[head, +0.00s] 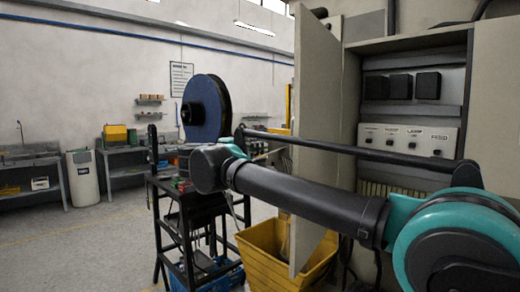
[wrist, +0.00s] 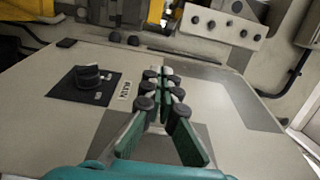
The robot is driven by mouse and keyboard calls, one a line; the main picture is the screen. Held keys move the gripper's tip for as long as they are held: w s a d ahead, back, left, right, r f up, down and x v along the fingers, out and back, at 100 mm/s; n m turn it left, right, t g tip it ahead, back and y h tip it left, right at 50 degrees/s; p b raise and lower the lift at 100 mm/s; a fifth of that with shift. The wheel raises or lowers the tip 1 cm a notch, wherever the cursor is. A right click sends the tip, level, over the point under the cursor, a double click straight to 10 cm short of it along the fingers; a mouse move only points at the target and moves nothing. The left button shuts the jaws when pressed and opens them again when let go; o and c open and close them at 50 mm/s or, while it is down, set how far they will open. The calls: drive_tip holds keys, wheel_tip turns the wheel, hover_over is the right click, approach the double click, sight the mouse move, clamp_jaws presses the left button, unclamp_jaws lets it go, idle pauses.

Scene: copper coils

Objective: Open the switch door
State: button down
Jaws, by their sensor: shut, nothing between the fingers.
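The beige switch door (head: 318,130) stands swung out from the cabinet in the head view, seen nearly edge-on. The cabinet interior (head: 412,95) is exposed, with black square units and a white strip of knobs (head: 408,138). In the wrist view, a beige panel, which looks like the door face (wrist: 60,125), carries a black rotary knob (wrist: 90,78) on a dark plate. My gripper (wrist: 160,85) is over this panel, right of the knob, with its green fingers together and empty. Whether the fingertips touch the panel is unclear. The gripper is not clearly seen in the head view.
A yellow bin (head: 262,255) stands below the door. A black cart (head: 185,205) with a large blue-faced reel (head: 206,108) is left of it. My arm crosses in front of the cabinet. Open floor (head: 90,245) lies at the left.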

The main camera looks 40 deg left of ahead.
drive_tip(key=s, duration=1.2)
drive_tip(key=d+f+n+g+y, duration=0.1)
drive_tip(key=d+f+n+y, duration=0.15)
drive_tip(key=d+f, duration=0.9)
drive_tip(key=d+f+n+g+y, duration=0.15)
drive_tip(key=d+f+y, duration=0.25)
drive_tip(key=d+f, duration=0.75)
drive_tip(key=w+a+r, duration=0.4)
drive_tip(key=w, duration=0.5)
drive_tip(key=shift+a+t, duration=0.25)
drive_tip(key=shift+t, duration=0.2)
drive_tip(key=shift+a, duration=0.1)
